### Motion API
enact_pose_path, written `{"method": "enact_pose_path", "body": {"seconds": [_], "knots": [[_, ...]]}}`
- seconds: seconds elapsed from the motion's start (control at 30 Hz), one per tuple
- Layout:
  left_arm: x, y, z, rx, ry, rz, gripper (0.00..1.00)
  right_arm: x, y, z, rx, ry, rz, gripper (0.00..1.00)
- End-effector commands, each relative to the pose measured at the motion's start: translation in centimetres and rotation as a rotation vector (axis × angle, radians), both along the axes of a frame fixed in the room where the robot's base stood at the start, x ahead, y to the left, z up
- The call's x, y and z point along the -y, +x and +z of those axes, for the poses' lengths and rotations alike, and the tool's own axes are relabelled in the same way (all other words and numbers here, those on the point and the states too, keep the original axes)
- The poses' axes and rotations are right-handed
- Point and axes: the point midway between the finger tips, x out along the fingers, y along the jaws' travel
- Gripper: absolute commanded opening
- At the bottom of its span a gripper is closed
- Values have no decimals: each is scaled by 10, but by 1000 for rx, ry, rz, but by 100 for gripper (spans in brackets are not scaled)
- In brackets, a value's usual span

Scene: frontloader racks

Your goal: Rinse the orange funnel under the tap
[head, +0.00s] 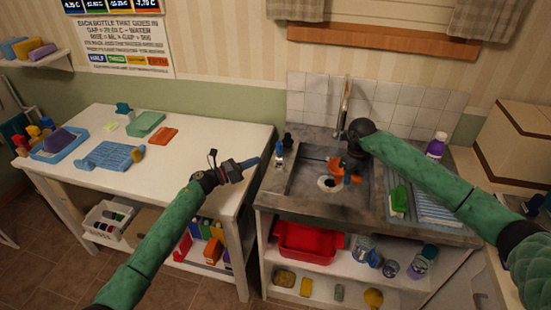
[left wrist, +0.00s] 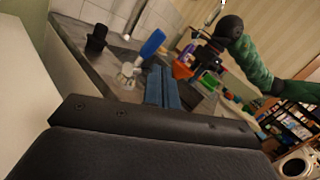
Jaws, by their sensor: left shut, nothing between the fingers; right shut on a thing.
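The orange funnel (head: 337,168) is held over the sink basin (head: 302,183) in the head view. My right gripper (head: 352,168) is shut on it, partly hiding it. The funnel also shows in the left wrist view (left wrist: 183,68), below my dark right wrist. The tap (head: 345,98) rises at the back of the sink, and my right wrist covers part of the area below it. Whether water runs onto the funnel cannot be told. My left gripper (head: 250,163) is shut and empty, between the white table and the sink counter.
A blue-and-white brush or bottle (head: 278,152) and a dark cup (head: 287,140) stand at the sink's left edge. A green item (head: 398,199), a ribbed rack (head: 435,210) and a purple bottle (head: 436,146) are on the right. The white table's (head: 205,145) near right part is clear.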

Motion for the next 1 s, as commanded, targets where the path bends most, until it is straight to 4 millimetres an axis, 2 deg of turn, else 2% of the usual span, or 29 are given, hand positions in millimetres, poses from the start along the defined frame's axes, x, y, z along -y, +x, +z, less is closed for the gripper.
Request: {"method": "enact_pose_path", "body": {"seconds": [0.3,0.6,0.8,1.0], "knots": [[-2,-36,-12,-428,-244,52,0,0,0,0,0,0,0,0],[-4,-68,-17,-780,-492,79,0,0,0,0,0,0,0,0],[-5,-80,-19,-903,-588,82,0,0,0,0,0,0,0,0],[1,-77,-18,-934,-612,83,0,0,0,0,0,0,0,0]]}}
